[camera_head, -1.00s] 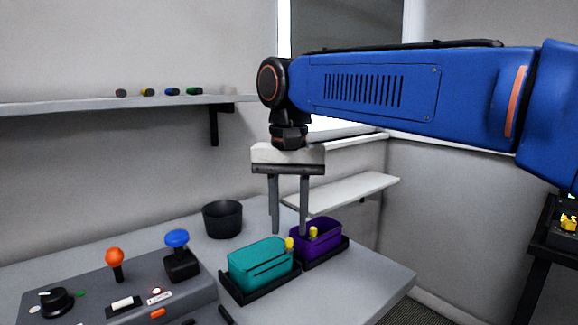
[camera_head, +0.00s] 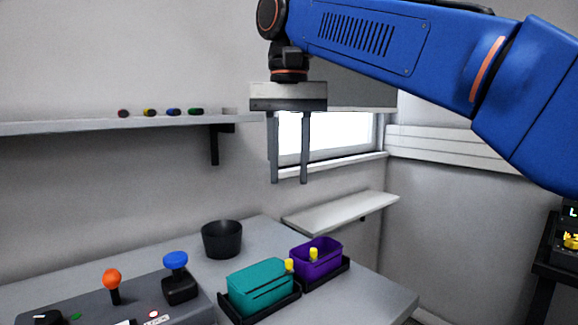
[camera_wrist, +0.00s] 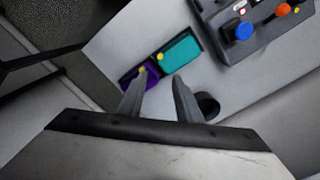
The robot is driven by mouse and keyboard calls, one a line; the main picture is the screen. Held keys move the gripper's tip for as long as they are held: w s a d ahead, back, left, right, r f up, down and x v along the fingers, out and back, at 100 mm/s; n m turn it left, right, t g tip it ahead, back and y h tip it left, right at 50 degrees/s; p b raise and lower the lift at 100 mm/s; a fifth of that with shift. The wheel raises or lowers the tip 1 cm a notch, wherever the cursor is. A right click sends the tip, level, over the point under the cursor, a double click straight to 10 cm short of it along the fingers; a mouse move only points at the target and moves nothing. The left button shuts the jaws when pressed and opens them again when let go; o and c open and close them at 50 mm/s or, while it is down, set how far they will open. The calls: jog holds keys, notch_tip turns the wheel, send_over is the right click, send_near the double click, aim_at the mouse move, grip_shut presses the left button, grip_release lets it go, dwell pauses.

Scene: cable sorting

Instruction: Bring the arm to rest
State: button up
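My gripper (camera_head: 288,182) hangs pointing down, well above the table (camera_head: 372,300). Its two fingers are apart with nothing between them. My blue arm reaches in from the right at the top of the body camera view. Below the gripper stand a teal bin (camera_head: 262,285) and a purple bin (camera_head: 316,260), each in a black tray and each with a small yellow piece at its rim. In the wrist view the fingers (camera_wrist: 158,82) point toward the teal bin (camera_wrist: 181,54) and the purple bin, which a finger partly covers.
A black cup (camera_head: 222,240) stands behind the bins. A control box (camera_head: 135,302) with an orange joystick (camera_head: 112,278) and a blue joystick (camera_head: 176,261) is at front left. A wall shelf (camera_head: 100,123) holds several small coloured pieces. A white ledge (camera_head: 345,211) is at the right. The air around my gripper is clear.

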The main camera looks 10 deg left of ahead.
jog(key=d+f+t, duration=0.1)
jog(key=d+f, duration=0.4)
jog(key=d, duration=0.3)
jog(key=s+d+f+y, duration=0.1)
jog(key=d+f, duration=0.3)
jog(key=d, duration=0.4)
jog(key=d+f+t, duration=0.1)
jog(key=d+f, duration=0.4)
jog(key=d, duration=0.3)
jog(key=s+d+f+t, duration=0.1)
jog(key=s+d+f, duration=0.3)
jog(key=f, duration=0.3)
jog(key=s+d+f+t, duration=0.1)
jog(key=s+d+f, duration=0.3)
jog(key=f, duration=0.4)
jog(key=s+d+f+m+h, duration=0.1)
jog(key=s+d+f, duration=0.4)
jog(key=f, duration=0.3)
jog(key=shift+d+f+t, duration=0.2)
jog(key=shift+d+t, duration=0.2)
jog(key=shift+d, duration=0.45)
